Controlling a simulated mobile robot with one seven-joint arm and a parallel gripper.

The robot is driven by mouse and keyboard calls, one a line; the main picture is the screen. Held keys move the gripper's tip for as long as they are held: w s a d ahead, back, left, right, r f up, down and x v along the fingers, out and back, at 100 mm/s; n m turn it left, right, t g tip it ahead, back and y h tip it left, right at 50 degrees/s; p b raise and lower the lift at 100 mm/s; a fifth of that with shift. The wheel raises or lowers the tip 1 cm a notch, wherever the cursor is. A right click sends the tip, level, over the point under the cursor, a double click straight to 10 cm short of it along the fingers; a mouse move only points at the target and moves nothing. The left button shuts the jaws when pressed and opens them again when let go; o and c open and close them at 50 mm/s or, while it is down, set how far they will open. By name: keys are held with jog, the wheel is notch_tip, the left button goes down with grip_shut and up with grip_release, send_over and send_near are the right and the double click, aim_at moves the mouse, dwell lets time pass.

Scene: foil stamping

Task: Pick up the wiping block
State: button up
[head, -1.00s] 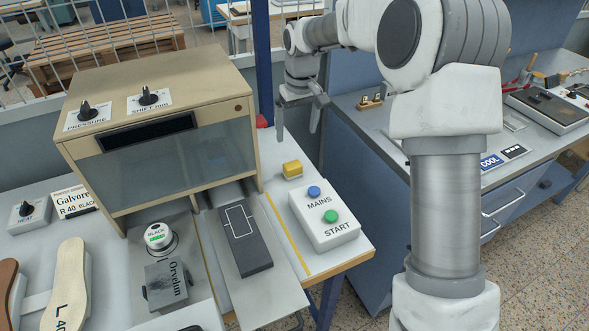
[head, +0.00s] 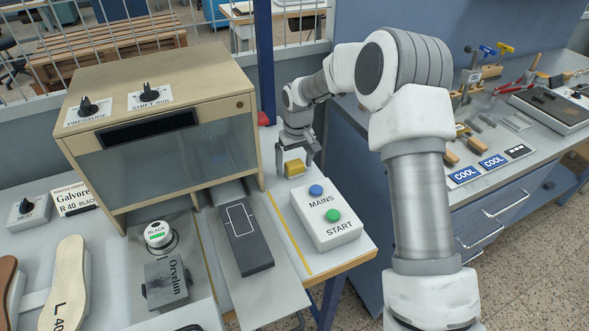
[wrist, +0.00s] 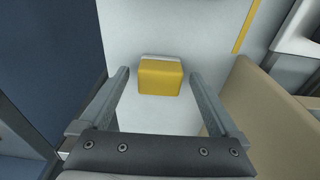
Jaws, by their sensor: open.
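The wiping block (head: 294,168) is a small yellow block with a pale base strip. It sits on the light table behind the MAINS and START button box. My gripper (head: 295,163) is open and points down over the block. In the wrist view the block (wrist: 160,77) appears between and a little beyond the two fingers of my gripper (wrist: 158,75), with clear gaps on both sides. I cannot tell exactly how high the fingertips are above the table.
The button box (head: 325,214) stands just in front of the block. The beige machine housing (head: 160,115) stands to its left, and it shows at the right of the wrist view (wrist: 265,115). A blue post (head: 264,65) rises behind. A blue cabinet (head: 355,185) is to the right.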

aim_at(297, 163)
jog(key=shift+f, duration=0.1)
jog(key=c, duration=1.4)
jog(key=shift+c, duration=0.2)
jog(key=shift+w+r, duration=0.1)
jog(key=shift+r, duration=0.5)
jog(key=r, duration=0.2)
jog(key=d+r, duration=0.1)
jog(key=shift+s+r, duration=0.3)
jog(key=s+d+r, duration=0.6)
jog(key=d, duration=0.2)
jog(key=shift+d+r, duration=0.15)
jog(key=shift+d, duration=0.2)
